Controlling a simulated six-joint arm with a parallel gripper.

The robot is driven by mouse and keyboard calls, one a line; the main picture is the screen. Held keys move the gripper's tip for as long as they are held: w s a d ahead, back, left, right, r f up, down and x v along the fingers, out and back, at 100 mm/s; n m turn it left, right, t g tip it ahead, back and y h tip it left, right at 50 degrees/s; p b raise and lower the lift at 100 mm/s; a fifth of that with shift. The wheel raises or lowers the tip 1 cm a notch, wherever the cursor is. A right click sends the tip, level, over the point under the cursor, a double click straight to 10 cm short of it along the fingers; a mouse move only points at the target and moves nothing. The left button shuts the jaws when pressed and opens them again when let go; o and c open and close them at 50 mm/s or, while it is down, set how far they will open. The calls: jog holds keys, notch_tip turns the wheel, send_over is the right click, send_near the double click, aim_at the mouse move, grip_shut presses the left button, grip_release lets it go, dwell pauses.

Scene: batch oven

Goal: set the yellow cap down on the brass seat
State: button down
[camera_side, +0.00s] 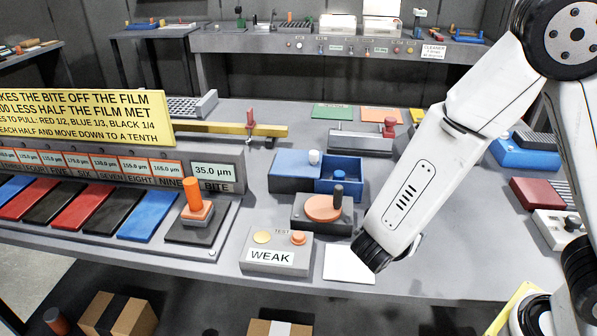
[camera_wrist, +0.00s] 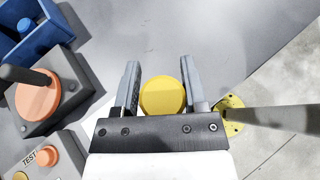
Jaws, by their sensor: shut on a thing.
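The yellow cap (camera_wrist: 162,97) is round and sits between the two fingers of my gripper (camera_wrist: 160,66), which is shut on it. In the side view my gripper (camera_side: 372,252) is over the front of the bench, and the cap cannot be made out there. A gold disc (camera_side: 262,237), which looks like the brass seat, is on top of the grey TEST box (camera_side: 277,260), left of its orange button. My gripper is to the right of that disc. In the wrist view, only part of the disc (camera_wrist: 20,176) shows at the lower left edge.
The orange turntable (camera_side: 323,207) with a dark upright knob stands behind the TEST box. A blue open box (camera_side: 340,177) is farther back. A white card (camera_side: 345,264) lies beside the TEST box. Bare grey bench (camera_side: 455,235) extends to the right.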

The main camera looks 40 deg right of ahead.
jog(key=shift+w, duration=0.15)
jog(key=r+n+t+y, duration=0.1)
jog(key=n+t, duration=0.3)
send_over(264, 232)
dwell(0.6)
jog(key=shift+f, duration=3.35)
jog(key=shift+f, duration=0.6)
jog(key=shift+c, duration=0.3)
grip_release()
